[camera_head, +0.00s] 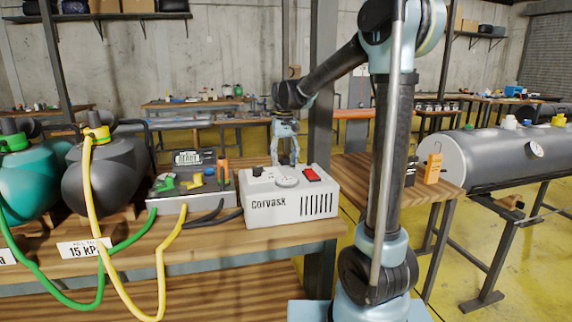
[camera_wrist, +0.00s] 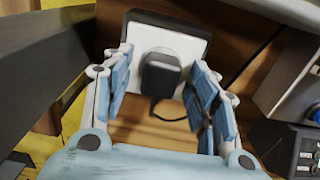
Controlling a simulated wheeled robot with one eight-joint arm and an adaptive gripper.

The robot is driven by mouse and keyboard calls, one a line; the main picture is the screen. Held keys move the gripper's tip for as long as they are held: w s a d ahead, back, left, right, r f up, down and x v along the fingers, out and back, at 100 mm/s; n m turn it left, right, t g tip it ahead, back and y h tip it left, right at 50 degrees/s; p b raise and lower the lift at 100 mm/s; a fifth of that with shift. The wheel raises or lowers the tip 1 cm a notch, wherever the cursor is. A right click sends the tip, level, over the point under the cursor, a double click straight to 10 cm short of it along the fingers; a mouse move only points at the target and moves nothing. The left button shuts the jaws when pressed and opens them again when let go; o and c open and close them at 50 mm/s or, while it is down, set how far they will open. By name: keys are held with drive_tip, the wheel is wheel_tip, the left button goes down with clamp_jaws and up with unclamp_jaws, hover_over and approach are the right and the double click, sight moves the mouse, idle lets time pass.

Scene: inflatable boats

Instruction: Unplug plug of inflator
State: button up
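The inflator (camera_head: 290,205) is a white box marked "Corvask" with a red switch on top, standing on the wooden bench. A black plug (camera_wrist: 161,76) sits in a white socket plate (camera_wrist: 188,47) in the wrist view, with a dark cord (camera_wrist: 170,117) hanging below it. My gripper (camera_wrist: 160,66) is open, with one finger on each side of the plug. A gap shows at the left finger; the right finger is close, and I cannot tell if it touches. In the head view my gripper (camera_head: 286,150) points down behind the inflator, and the plug is hidden there.
A grey control box (camera_head: 190,190) stands left of the inflator. Green (camera_head: 75,303) and yellow (camera_head: 160,265) hoses loop over the bench front from two tanks. A grey cylinder (camera_head: 500,155) lies on a stand at the right, beside an orange device (camera_head: 432,168).

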sight(285, 157)
clamp_jaws()
drive_tip(key=shift+r, duration=0.1)
drive_tip(key=shift+r, duration=2.9)
